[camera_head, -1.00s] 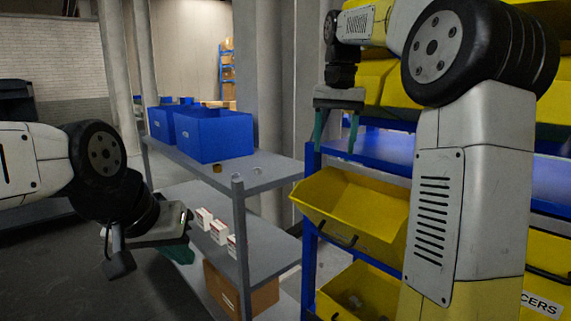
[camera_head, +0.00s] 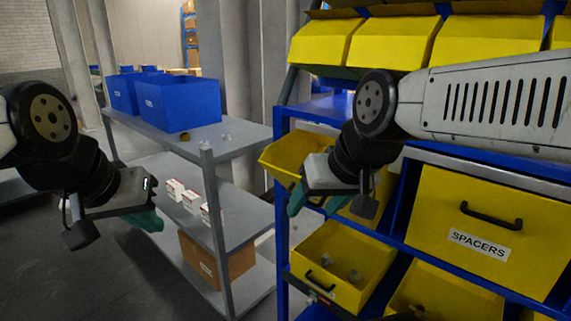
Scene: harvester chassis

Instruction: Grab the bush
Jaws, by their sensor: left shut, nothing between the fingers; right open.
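No part is clearly identifiable as the bush. Small grey parts (camera_head: 355,276) lie in the open lower yellow bin, too small to identify. My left gripper (camera_head: 147,220) is shut and empty, at the left in front of the grey shelf. My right gripper (camera_head: 306,197) is open and empty, in front of the upper open yellow bin and above the lower one. My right wrist hides part of the upper bin.
Blue boxes (camera_head: 180,104) stand on the grey shelf (camera_head: 240,140), with small white boxes (camera_head: 191,201) and a cardboard box (camera_head: 241,262) below. A blue rack (camera_head: 283,200) holds yellow bins, including a closed SPACERS bin (camera_head: 490,228). Open floor (camera_head: 110,285) lies at lower left.

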